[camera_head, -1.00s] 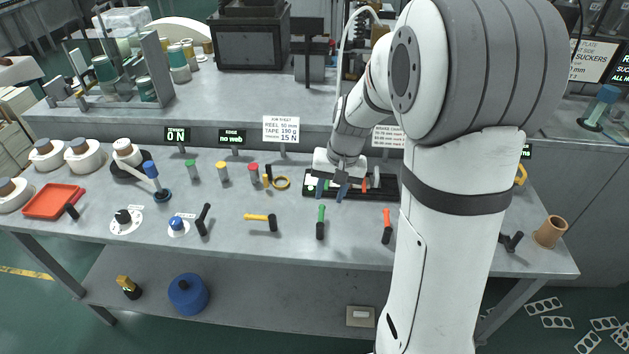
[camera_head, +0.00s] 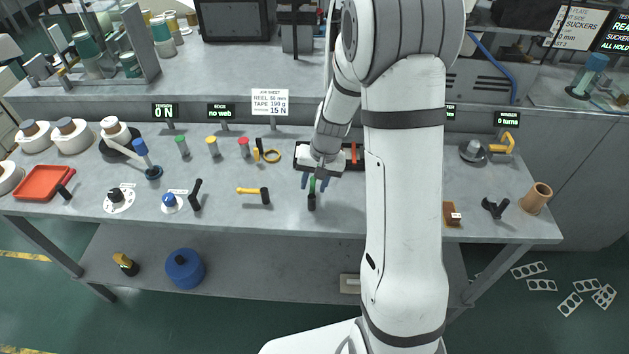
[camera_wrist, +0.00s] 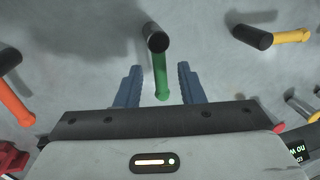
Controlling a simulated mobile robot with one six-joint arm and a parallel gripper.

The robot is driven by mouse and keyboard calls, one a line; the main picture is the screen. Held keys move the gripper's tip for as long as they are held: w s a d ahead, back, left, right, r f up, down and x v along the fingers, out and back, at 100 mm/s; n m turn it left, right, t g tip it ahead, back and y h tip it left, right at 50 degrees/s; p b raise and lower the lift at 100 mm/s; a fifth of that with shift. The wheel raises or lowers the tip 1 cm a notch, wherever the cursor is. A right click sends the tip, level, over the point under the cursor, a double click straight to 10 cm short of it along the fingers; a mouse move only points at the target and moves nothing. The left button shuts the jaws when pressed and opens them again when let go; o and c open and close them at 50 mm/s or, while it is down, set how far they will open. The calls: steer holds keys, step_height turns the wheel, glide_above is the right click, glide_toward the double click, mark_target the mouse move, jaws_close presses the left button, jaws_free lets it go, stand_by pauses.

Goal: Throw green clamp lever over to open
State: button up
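The green clamp lever (camera_wrist: 161,76) has a green shaft and a black cylindrical end. In the wrist view it lies between the two blue fingers of my gripper (camera_wrist: 155,86), which are spread with a gap on each side of the shaft. In the head view the green lever (camera_head: 312,186) stands near the front middle of the bench, with its black end toward the front edge. My gripper (camera_head: 315,182) is just above and behind it, fingers open. I cannot tell from these frames whether the fingers touch the lever.
A yellow lever (camera_head: 250,190) lies to the left on the bench (camera_head: 230,220). An orange lever (camera_wrist: 14,103) shows in the wrist view. A black lever (camera_head: 196,194) stands further left. A brown block (camera_head: 451,214) and a tan cup (camera_head: 537,197) are on the right.

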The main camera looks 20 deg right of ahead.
jaws_close()
stand_by(0.4)
